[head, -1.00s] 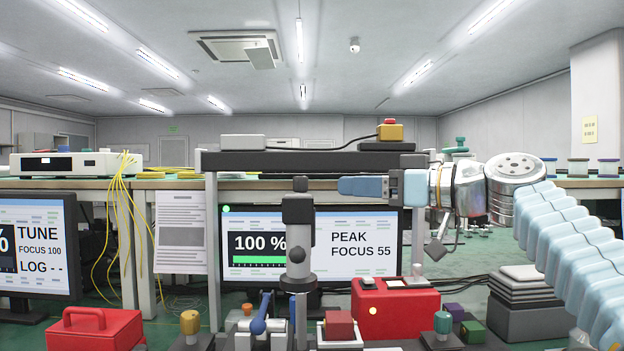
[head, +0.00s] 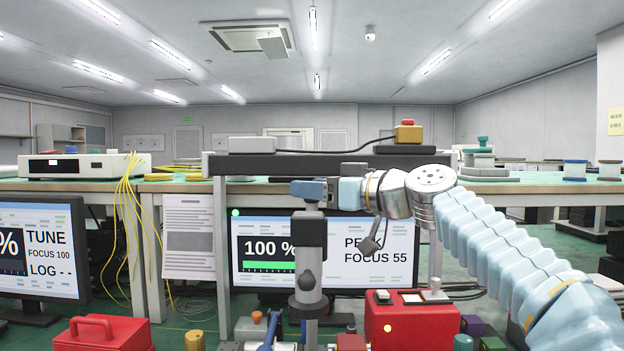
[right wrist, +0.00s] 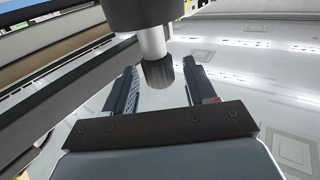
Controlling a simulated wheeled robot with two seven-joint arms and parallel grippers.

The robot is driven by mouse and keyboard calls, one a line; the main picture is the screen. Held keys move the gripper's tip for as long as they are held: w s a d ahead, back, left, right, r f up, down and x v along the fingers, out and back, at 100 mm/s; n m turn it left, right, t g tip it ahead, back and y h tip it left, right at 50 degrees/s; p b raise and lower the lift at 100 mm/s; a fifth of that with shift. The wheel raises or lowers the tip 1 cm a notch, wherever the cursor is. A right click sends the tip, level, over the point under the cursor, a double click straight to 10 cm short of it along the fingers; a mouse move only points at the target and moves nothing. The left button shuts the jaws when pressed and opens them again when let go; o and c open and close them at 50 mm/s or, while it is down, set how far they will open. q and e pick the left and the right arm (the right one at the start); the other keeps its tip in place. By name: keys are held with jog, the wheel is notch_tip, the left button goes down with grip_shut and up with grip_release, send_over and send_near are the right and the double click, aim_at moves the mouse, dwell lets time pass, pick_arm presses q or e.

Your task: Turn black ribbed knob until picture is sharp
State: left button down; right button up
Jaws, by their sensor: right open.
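The black ribbed knob (head: 312,206) tops a grey and black upright mount (head: 309,236) in the middle of the head view. In the right wrist view the knob (right wrist: 158,73) sits on a pale stem under a dark body. My right gripper (head: 308,190) is open at the knob's level or just above it. In the right wrist view its two fingers (right wrist: 158,88) stand either side of the knob, with gaps showing on both sides. The monitor (head: 325,280) behind reads 100 %, PEAK, FOCUS 55, partly hidden by the mount. My left gripper is not in view.
A left monitor (head: 42,250) reads TUNE, FOCUS 100, LOG - -. A red box (head: 412,322) stands right of the mount, and a red case (head: 102,334) at front left. A dark shelf (head: 345,164) runs behind my right gripper. Yellow fibres (head: 128,215) hang at left.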

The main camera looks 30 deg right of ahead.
jog(key=shift+w+a, duration=0.2)
jog(key=shift+w, duration=0.15)
jog(key=c, duration=0.9)
jog(key=shift+a+m+t+h, duration=0.1)
jog(key=shift+m+t+h, duration=0.25)
jog(key=shift+h, duration=0.25)
jog(key=m+h, duration=0.1)
jog(key=h, duration=0.1)
jog(key=m+t+h, duration=0.1)
jog(key=m+h, duration=0.1)
jog(key=h, duration=0.1)
jog(key=shift+d+f, duration=0.1)
jog(key=shift+d, duration=0.1)
jog(key=shift+m+h, duration=0.35)
jog(key=shift+h, duration=0.05)
jog(key=o, duration=0.9)
